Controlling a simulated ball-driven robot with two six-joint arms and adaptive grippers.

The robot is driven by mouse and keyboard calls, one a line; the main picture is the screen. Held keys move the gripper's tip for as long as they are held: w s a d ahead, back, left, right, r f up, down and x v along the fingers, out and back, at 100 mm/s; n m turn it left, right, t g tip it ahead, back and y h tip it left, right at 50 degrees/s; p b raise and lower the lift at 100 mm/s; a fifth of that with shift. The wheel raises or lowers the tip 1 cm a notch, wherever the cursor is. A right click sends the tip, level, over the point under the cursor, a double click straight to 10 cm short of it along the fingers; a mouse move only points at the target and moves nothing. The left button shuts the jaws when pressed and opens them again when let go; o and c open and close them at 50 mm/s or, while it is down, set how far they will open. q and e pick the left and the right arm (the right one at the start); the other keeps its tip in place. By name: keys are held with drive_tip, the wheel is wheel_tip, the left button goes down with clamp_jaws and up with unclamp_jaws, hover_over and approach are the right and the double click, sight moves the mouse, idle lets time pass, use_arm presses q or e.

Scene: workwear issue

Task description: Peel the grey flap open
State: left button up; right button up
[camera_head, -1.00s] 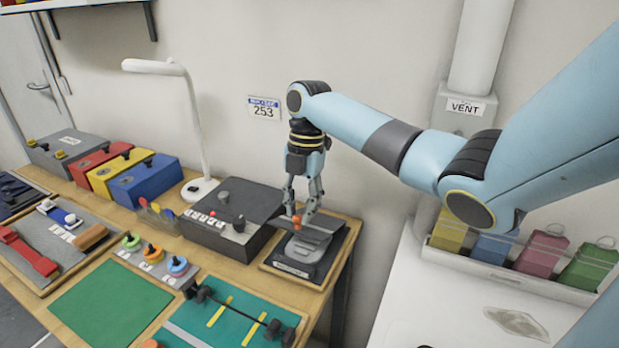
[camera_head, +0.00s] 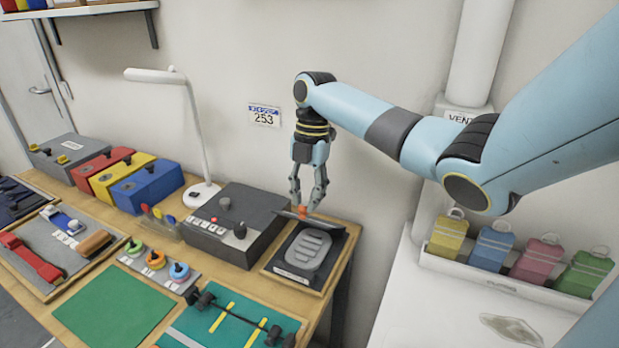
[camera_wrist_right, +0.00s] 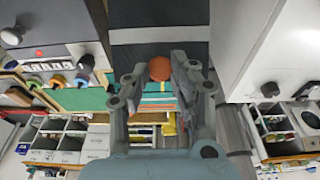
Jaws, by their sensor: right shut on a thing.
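The grey flap (camera_head: 322,218) is on a dark board (camera_head: 334,270) at the right end of the wooden bench. It stands raised along the board's back edge, seen nearly edge-on. A ribbed grey pad (camera_head: 303,250) lies uncovered in front of it. My right gripper (camera_head: 306,207) points down over the flap and is shut on its orange tab (camera_head: 302,211). In the right wrist view, the orange tab (camera_wrist_right: 159,68) shows between my fingertips (camera_wrist_right: 160,72). My left gripper is in neither view.
A dark control box (camera_head: 235,215) stands close left of the board. A white lamp (camera_head: 195,135) stands behind it. The wall is close behind the flap. A white counter with a tray of coloured tags (camera_head: 505,285) lies to the right.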

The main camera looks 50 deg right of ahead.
idle(0.3)
drive_tip(key=shift+w+d+r, duration=0.25)
drive_tip(key=shift+d+r, duration=0.65)
drive_tip(key=shift+d, duration=0.25)
drive_tip(key=shift+w+d+r, duration=0.1)
drive_tip(key=shift+w+d+r+p, duration=0.2)
drive_tip(key=shift+d+p, duration=0.1)
drive_tip(key=shift+d, duration=0.1)
drive_tip(key=shift+o, duration=0.4)
drive_tip(key=o, duration=0.9)
